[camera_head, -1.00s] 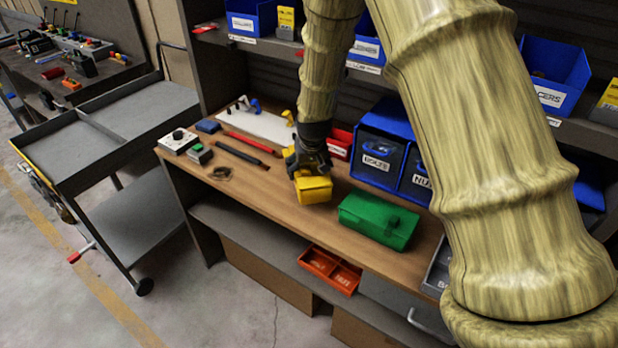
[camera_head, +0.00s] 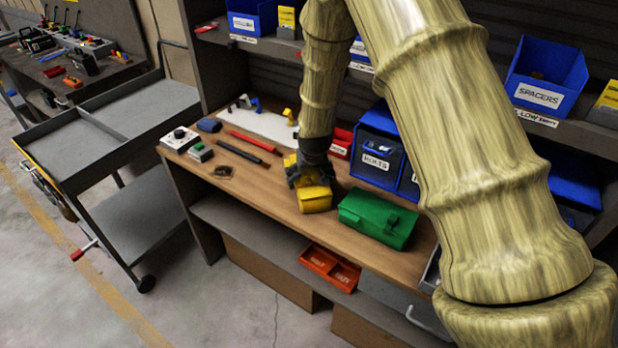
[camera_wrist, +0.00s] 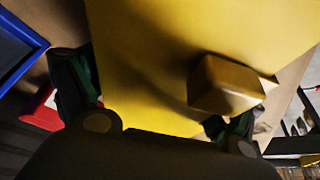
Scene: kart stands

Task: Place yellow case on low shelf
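The yellow case (camera_head: 314,199) is at the front half of the wooden worktop, left of the green case. My gripper (camera_head: 307,175) reaches down from above and is shut on it. In the wrist view the yellow case (camera_wrist: 150,60) fills the middle, between my two dark fingers, with a yellow block-like part standing out from it. I cannot tell whether its underside touches the worktop. The low shelf (camera_head: 236,226) is the grey board below the worktop; it is bare at its left part.
The green case (camera_head: 378,218) stands close on the right. An orange divided bin (camera_head: 329,267) sits on the low shelf. Blue bins (camera_head: 376,155) stand behind. Tools, including a red bar (camera_head: 252,141), lie to the left. A grey cart (camera_head: 130,215) stands left of the bench.

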